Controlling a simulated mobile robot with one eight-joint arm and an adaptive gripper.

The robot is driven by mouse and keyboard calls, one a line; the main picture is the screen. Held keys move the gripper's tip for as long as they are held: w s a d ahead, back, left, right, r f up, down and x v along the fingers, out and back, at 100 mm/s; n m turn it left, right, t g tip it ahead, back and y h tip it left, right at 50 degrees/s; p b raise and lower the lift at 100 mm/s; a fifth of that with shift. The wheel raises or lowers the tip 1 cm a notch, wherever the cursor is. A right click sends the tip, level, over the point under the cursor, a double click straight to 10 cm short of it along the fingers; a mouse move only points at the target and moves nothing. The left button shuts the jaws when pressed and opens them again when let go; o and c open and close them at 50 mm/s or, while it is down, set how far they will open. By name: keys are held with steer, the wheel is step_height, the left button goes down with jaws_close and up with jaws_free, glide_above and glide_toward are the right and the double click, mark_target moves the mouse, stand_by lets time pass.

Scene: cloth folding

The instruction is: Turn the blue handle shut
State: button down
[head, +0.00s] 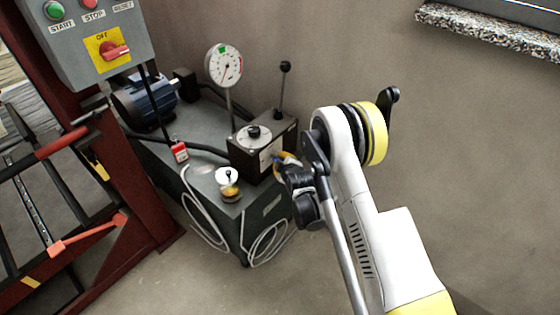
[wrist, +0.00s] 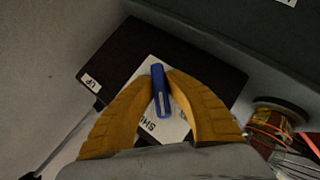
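The blue handle (wrist: 160,92) shows in the wrist view, against a white label plate on a dark box. My gripper (wrist: 160,74) has two yellow fingers, one on each side of the handle. Their tips come close together and appear to press on its sides, so the gripper looks shut on it. In the head view my gripper (head: 287,163) is at the right face of the dark box (head: 262,150). My wrist hides most of it there, and the handle cannot be made out clearly.
A gauge (head: 224,65) on a stem and a black-knobbed lever (head: 283,88) rise by the box. A brass-coloured fitting (head: 230,190) and looped pale hoses (head: 268,240) are near it. A control panel (head: 95,40) and red frame stand left. The floor in front is clear.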

steer(key=shift+w, duration=0.1)
steer(key=shift+d+m+g+y, duration=0.1)
steer(key=shift+m+g+y, duration=0.6)
steer(key=shift+g, duration=0.5)
steer(key=m+g+y, duration=0.2)
steer(key=g, duration=0.1)
steer(key=shift+g, duration=0.3)
steer(key=c, duration=1.4)
jaws_free()
steer(key=v, duration=1.2)
